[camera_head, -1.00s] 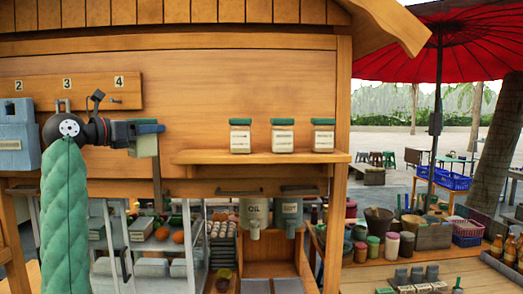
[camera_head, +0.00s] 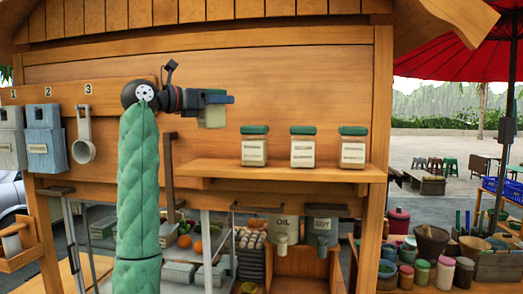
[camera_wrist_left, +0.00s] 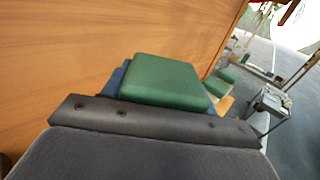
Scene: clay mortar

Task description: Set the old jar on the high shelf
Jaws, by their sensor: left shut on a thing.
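My left gripper (camera_head: 222,98) is shut on a jar (camera_head: 212,117), whose pale body shows below the fingers. Its square green lid (camera_wrist_left: 165,80) fills the middle of the left wrist view, in front of a wooden wall. In the head view the gripper and jar are higher than the wooden shelf (camera_head: 215,169) and appear over its left end; I cannot tell the exact depth between them. The jar looks roughly upright. My right gripper is not in view.
Three green-lidded jars stand on the shelf: left (camera_head: 254,150), middle (camera_head: 303,150) and right (camera_head: 352,150). The shelf's left end is bare. A dark upright post (camera_head: 169,175) stands left of the shelf. Dispensers (camera_head: 284,232) hang below it.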

